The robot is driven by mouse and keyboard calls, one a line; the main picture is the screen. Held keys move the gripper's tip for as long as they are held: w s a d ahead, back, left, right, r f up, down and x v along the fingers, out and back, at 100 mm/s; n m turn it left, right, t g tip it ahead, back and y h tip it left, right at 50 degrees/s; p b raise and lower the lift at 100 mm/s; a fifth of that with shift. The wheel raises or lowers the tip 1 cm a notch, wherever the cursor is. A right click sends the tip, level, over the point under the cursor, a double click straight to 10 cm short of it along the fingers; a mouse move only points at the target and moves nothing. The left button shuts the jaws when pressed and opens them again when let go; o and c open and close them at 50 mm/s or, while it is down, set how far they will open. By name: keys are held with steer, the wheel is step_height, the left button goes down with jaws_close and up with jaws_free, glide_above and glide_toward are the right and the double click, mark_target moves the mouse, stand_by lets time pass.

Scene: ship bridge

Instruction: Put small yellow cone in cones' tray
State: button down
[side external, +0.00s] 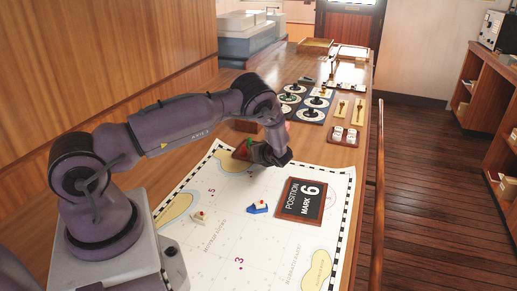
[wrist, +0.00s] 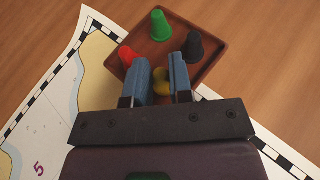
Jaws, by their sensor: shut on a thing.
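My gripper (wrist: 161,68) is shut on the small yellow cone (wrist: 161,83), which shows between the two blue-grey fingers in the wrist view. The fingers hide part of the cone. The cones' tray (wrist: 208,33) is a square brown wooden tray. In it stand a green cone (wrist: 160,25), a black cone (wrist: 193,47) and a red cone (wrist: 127,56). The gripper and yellow cone are over the tray's near part; I cannot tell whether the cone touches it. In the side view my gripper (side external: 266,155) is at the chart's far edge and hides much of the tray.
A sea chart (side external: 225,225) covers the near table. Several dial panels (side external: 311,114) stand farther back. A wooden rail (side external: 377,200) runs along the right edge.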

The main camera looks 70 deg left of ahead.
steer(key=shift+f, duration=0.15)
steer(key=c, duration=1)
jaws_free()
